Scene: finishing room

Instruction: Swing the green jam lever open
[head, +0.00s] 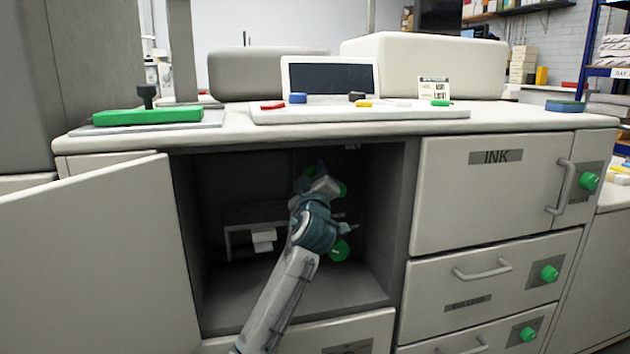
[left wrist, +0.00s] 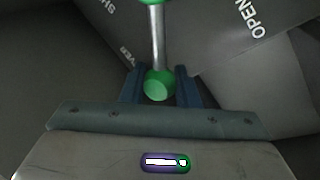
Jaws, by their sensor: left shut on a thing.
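The green jam lever (left wrist: 157,40) is in the left wrist view, a metal rod with a green ball knob at its near end and green at its far end. The rod stands nearly upright in the picture, between the partly seen "SH" lettering at left and "OPEN" at right. My left gripper (left wrist: 160,87) has its blue fingers on both sides of the green knob and is shut on it. In the head view my left gripper (head: 318,184) is inside the open cabinet bay, with green patches beside it; the lever is mostly hidden there. My right gripper is not in view.
The bay's door (head: 95,255) stands open at left. A lower green knob (head: 339,249) and a grey bracket with white pieces (head: 262,240) are inside the bay. The bay's side walls and worktop (head: 300,125) closely surround my arm. An INK door (head: 490,195) is at right.

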